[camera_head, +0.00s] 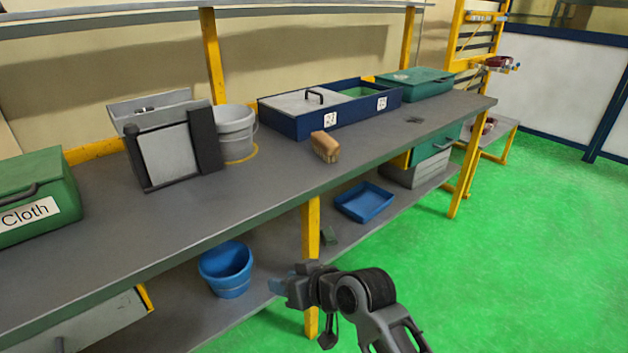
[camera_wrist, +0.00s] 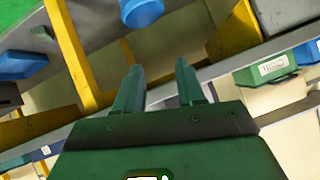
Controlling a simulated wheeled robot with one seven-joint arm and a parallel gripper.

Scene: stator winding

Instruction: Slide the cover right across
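The cover (camera_head: 291,102) is a light grey flat panel with a black bar handle (camera_head: 314,94). It lies over the left part of a long dark blue box (camera_head: 345,115) on the workbench; the right part is uncovered and shows a green inside (camera_head: 357,92). My gripper (camera_head: 278,285) is low in front of the bench, well below and apart from the cover. In the wrist view its two fingers (camera_wrist: 158,70) stand apart with nothing between them. The cover cannot be made out in the wrist view.
A brown block (camera_head: 325,147) sits in front of the blue box. A grey bucket (camera_head: 236,132) and a dark-framed panel (camera_head: 168,155) stand left of it, a green case (camera_head: 415,82) right. The bench edge and a yellow leg (camera_head: 311,235) are near my arm. A blue bucket (camera_head: 227,270) is below.

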